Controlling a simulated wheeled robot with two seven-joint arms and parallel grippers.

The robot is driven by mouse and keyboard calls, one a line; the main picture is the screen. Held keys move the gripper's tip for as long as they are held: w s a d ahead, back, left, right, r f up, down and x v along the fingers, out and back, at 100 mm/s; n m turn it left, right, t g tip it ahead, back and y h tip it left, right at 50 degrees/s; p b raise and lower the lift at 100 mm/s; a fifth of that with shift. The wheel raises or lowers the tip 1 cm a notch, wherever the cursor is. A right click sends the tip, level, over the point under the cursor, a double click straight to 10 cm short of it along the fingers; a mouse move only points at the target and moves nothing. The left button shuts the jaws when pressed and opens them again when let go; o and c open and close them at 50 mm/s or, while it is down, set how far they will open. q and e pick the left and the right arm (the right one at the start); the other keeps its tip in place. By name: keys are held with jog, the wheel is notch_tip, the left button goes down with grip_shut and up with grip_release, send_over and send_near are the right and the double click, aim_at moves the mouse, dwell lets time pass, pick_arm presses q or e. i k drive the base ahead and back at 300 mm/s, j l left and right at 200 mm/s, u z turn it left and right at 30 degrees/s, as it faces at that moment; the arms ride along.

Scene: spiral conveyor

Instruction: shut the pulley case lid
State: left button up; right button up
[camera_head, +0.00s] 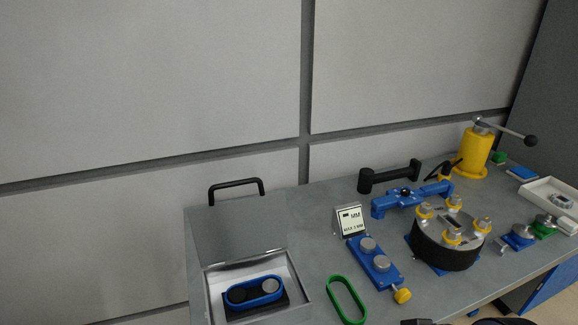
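The pulley case (305,301) is a grey box at the front left of the bench, cut off by the bottom edge of the picture. Its lid (240,231) stands open, raised at the back of the case, with a black handle (236,185) at its top edge. Inside the white-lined case, a blue belt (255,302) runs around two round pulleys, one dark and one silver, on a black base. No gripper fingers can be made out in the head view. A dark shape at the bottom edge, right of centre, is too cut off to identify.
A green belt (332,291) lies just right of the case. Beyond it are a blue two-pulley block (376,268), a small display (350,220), a round fixture (447,251) and a yellow lever press (474,152). A panelled wall (150,90) rises behind the bench.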

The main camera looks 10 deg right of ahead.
aim_at(222, 232)
jog(key=i+j+z, duration=0.15)
jog(key=j+z, duration=0.2)
jog(key=z, duration=0.15)
jog(key=j+z, duration=0.45)
jog(key=i+j+z, duration=0.1)
jog(key=j+z, duration=0.25)
jog(key=z, duration=0.15)
jog(key=j+z, duration=0.55)
jog(key=j, duration=0.25)
jog(key=k, duration=0.05)
